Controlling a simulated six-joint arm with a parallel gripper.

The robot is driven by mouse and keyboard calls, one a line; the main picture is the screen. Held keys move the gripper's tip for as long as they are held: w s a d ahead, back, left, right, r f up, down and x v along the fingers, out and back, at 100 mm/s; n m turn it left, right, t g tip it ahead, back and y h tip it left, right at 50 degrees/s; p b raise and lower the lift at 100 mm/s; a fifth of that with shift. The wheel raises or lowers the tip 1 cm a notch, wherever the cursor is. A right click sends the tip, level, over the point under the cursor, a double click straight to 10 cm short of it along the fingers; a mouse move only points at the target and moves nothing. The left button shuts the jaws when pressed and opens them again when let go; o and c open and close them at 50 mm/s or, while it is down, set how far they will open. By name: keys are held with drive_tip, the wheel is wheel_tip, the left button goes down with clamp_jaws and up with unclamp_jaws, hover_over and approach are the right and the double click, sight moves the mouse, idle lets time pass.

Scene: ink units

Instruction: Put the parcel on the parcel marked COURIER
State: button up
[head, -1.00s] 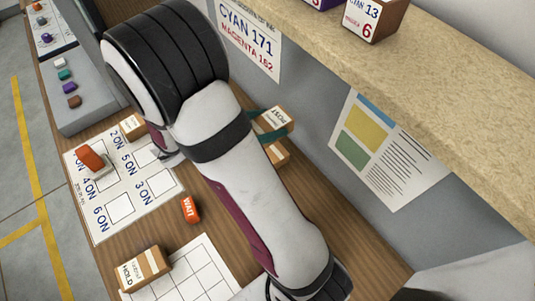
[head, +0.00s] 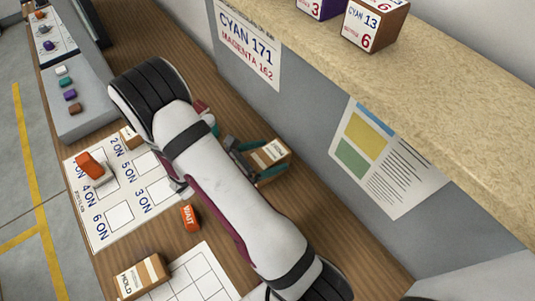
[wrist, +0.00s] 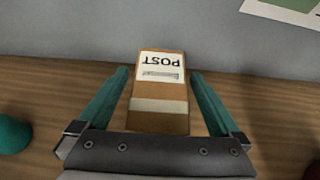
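A brown parcel with a white label reading POST (wrist: 160,66) is in the middle of the wrist view, with its text upside down. The same parcel (head: 273,154) stands against the wall side of the bench in the head view. My gripper (wrist: 159,74) has its teal fingers on either side of this parcel, with a narrow gap on both sides. The gripper (head: 258,160) is partly behind my arm in the head view. Whether another parcel is under the POST one I cannot tell. I cannot read COURIER on any parcel.
A parcel marked HOLD (head: 142,277) lies at the bench front. An orange WAIT piece (head: 189,217) and a numbered sheet (head: 102,226) lie nearby. Another parcel (head: 130,136) is half behind my arm. A stone shelf (head: 450,115) overhangs the back.

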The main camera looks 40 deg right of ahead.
drive_tip(key=v, duration=1.1)
drive_tip(key=s+r+m+g+y, duration=0.4)
drive_tip(key=s+r+m+y, duration=0.25)
drive_tip(key=s+m, duration=0.4)
drive_tip(key=s+a+r+m+t+y, duration=0.3)
drive_tip(key=s+a+r+m+y, duration=0.2)
drive_tip(key=m, duration=0.8)
drive_tip(key=s+a+y, duration=0.1)
drive_tip(key=a+y, duration=0.2)
drive_tip(key=a, duration=0.1)
drive_tip(key=shift+s+t, duration=0.35)
drive_tip(key=shift+t, duration=0.05)
